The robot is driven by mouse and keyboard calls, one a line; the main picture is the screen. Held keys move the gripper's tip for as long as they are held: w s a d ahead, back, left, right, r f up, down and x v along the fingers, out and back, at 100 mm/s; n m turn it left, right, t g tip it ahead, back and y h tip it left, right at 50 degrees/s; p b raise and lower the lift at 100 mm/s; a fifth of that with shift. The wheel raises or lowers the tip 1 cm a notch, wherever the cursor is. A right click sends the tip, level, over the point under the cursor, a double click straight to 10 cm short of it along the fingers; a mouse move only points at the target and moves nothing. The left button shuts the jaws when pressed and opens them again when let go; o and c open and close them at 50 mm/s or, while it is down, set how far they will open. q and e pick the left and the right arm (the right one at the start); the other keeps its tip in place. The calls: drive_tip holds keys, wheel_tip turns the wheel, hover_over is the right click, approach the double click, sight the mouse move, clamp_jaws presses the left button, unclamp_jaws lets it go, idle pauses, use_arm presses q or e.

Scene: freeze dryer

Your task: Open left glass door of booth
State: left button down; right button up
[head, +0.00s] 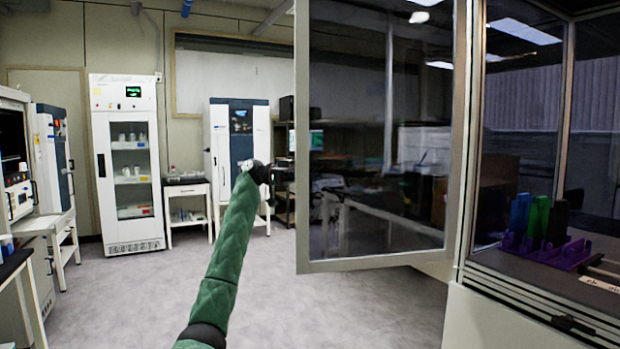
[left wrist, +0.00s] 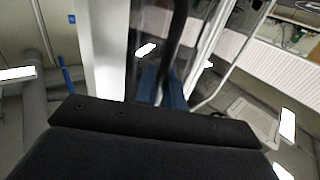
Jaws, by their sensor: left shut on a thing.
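The booth's left glass door (head: 378,130), with a pale metal frame, stands swung open, out from the booth (head: 490,290) on the right. My left arm in its green sleeve reaches to the door's free edge. My left gripper (head: 272,172) is at that edge at about mid height. In the left wrist view its blue fingers (left wrist: 163,88) are shut on a dark upright bar, which looks like the door handle (left wrist: 178,45). The exact contact is partly hidden by the dark gripper body. My right gripper is in neither view.
Inside the booth a purple rack (head: 550,252) holds blue, green and black blocks. A white glass-front cabinet (head: 127,165) and another tall cabinet (head: 240,150) stand at the back. Lab benches (head: 45,222) line the left. The grey floor (head: 150,290) is clear.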

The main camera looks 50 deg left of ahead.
use_arm(q)
drive_tip(key=c, duration=1.6)
unclamp_jaws()
drive_tip(key=shift+w+f, duration=0.15)
drive_tip(key=shift+f, duration=0.05)
drive_tip(key=shift+c, duration=0.2)
drive_tip(key=shift+r, duration=0.15)
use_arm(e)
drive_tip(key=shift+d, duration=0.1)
use_arm(q)
drive_tip(key=shift+a, duration=0.1)
